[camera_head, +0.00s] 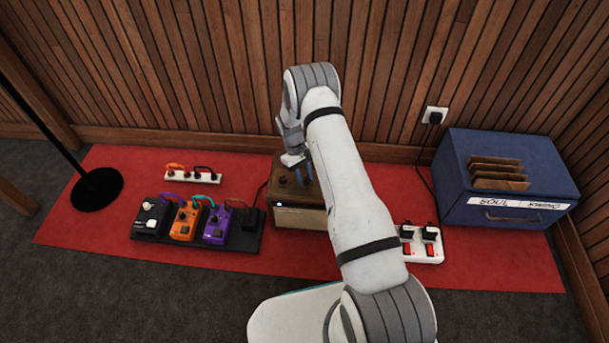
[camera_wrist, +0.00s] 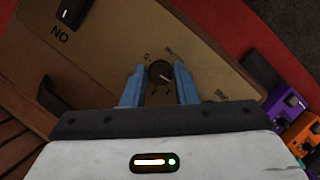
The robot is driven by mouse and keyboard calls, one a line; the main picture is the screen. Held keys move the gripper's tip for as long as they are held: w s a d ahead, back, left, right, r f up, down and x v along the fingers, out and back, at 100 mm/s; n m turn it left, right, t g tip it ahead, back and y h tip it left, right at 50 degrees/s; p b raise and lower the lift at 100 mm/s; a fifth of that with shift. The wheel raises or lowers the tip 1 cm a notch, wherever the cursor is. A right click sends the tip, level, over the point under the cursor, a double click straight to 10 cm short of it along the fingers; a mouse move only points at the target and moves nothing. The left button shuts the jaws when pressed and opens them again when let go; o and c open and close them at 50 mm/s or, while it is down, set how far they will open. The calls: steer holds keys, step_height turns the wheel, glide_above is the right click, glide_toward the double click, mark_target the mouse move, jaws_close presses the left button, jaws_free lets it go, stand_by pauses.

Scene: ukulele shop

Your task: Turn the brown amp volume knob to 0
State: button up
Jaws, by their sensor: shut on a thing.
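The brown amp (camera_head: 298,217) stands on the red mat against the wall, its top partly hidden by my arm. My gripper (camera_head: 303,172) points down over the amp's top in the head view. In the wrist view my gripper (camera_wrist: 159,78) has its blue fingers on either side of a dark round knob (camera_wrist: 159,71) and is shut on it. The knob has a light pointer line toward the lower right of the picture. Small printed marks sit around it, too small to read surely. A black switch (camera_wrist: 68,12) marked "ON" and a black handle-like part (camera_wrist: 49,95) show on the panel.
A pedal board (camera_head: 195,226) with several pedals lies left of the amp. A white power strip (camera_head: 423,244) with red switches is on the right. A blue box (camera_head: 508,185) with folders stands farther right. A black stand base (camera_head: 97,190) is at left.

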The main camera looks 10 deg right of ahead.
steer(key=shift+a, duration=0.1)
stand_by(0.3)
steer(key=o, duration=1)
steer(key=shift+p+v, duration=1.3)
steer(key=shift+v, duration=2.6)
